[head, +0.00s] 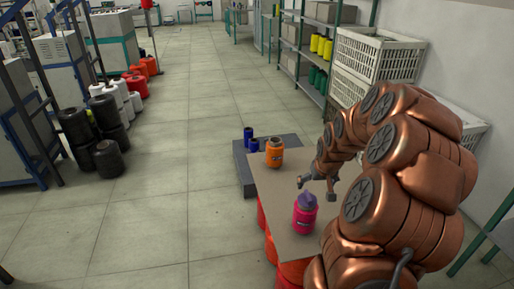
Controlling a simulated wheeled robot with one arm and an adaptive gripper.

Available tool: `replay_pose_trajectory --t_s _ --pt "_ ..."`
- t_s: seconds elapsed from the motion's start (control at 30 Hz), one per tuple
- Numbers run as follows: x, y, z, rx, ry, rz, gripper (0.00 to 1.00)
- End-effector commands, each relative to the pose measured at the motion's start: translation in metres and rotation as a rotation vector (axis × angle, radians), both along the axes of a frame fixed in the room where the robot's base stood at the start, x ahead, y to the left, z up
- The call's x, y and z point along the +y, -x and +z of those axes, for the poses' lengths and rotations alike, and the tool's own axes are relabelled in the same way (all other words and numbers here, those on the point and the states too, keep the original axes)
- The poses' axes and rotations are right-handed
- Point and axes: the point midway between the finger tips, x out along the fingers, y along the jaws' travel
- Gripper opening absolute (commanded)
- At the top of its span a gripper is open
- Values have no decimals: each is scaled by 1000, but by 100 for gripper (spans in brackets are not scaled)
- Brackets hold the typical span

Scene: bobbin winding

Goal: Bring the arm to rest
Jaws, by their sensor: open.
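My copper-coloured arm comes in from the lower right and arches over the table (262,192). My gripper (315,190) hangs at its end above the table top, with its two fingers spread apart and nothing between them. An orange bobbin (274,154) stands upright at the table's far end, apart from the gripper. A pink bobbin (304,215) with a purple piece (307,200) on top stands near the table's left edge, nearer to me than the gripper. My arm hides the right part of the table.
Dark blue bobbins (250,140) stand on a grey platform (240,166) behind the table. White crates (375,58) and a shelf (316,45) with yellow and green spools line the right. Black spools (75,126) stand by machines at left. The tiled floor (190,110) between is clear.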

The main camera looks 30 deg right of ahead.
Motion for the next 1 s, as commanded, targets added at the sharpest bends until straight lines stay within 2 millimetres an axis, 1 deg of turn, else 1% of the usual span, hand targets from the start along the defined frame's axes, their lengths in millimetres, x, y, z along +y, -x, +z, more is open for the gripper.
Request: replay_pose_trajectory --t_s 0.2,0.27,0.37,0.47,0.5,0.57,0.6,0.67,0.7,0.8,0.9,0.97,1.0 --pt "0 0 0 0 0 0 100" --pt "9 -1 6 8 -3 13 100" --pt "37 -2 22 29 -13 50 100" --pt "79 2 45 68 -28 102 100" --pt "97 6 53 88 -33 124 100" --pt "123 13 65 116 -42 155 100" --pt "140 19 72 136 -50 174 100" --pt "163 28 83 163 -56 201 100" --pt "177 36 91 182 -58 219 100" --pt "213 58 107 233 -69 261 100" --pt "245 84 122 283 -76 299 100" --pt "262 100 132 309 -79 319 100" --pt "273 112 138 332 -81 332 100"
